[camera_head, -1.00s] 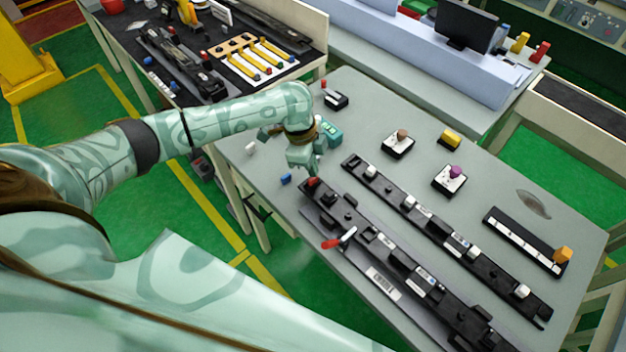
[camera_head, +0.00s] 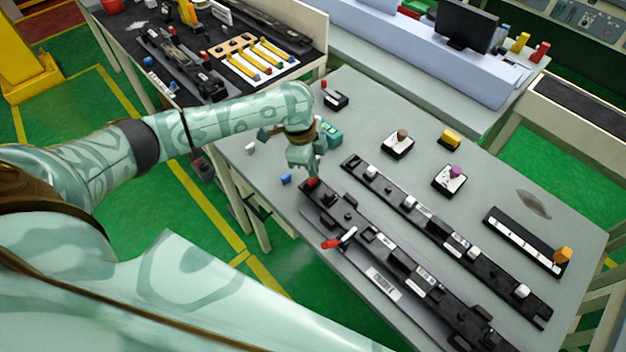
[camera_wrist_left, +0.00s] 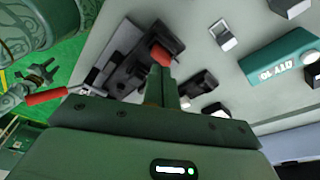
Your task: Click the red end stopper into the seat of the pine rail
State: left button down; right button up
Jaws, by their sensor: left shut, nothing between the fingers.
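The red end stopper (camera_head: 312,182) is at the upper left end of the near dark rail (camera_head: 352,220); it also shows in the left wrist view (camera_wrist_left: 160,54). Neither long rail shows bare pine colour. My left gripper (camera_head: 315,174) is over that end, fingers pointing down, shut and empty. In the left wrist view its closed fingers (camera_wrist_left: 168,88) come up just under the red stopper, touching or very near it. The fingers partly hide the rail end, so I cannot tell how deep the stopper sits.
A second dark rail (camera_head: 440,232) lies parallel behind. Small trays with knobs (camera_head: 449,179) stand further right.

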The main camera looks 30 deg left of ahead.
pick_arm(q)
jog(key=shift+f, duration=0.75)
dwell(1.0)
jog(key=shift+r, duration=0.1)
notch_tip(320, 180, up, 7)
jog(key=p, duration=0.8)
dwell(0.4)
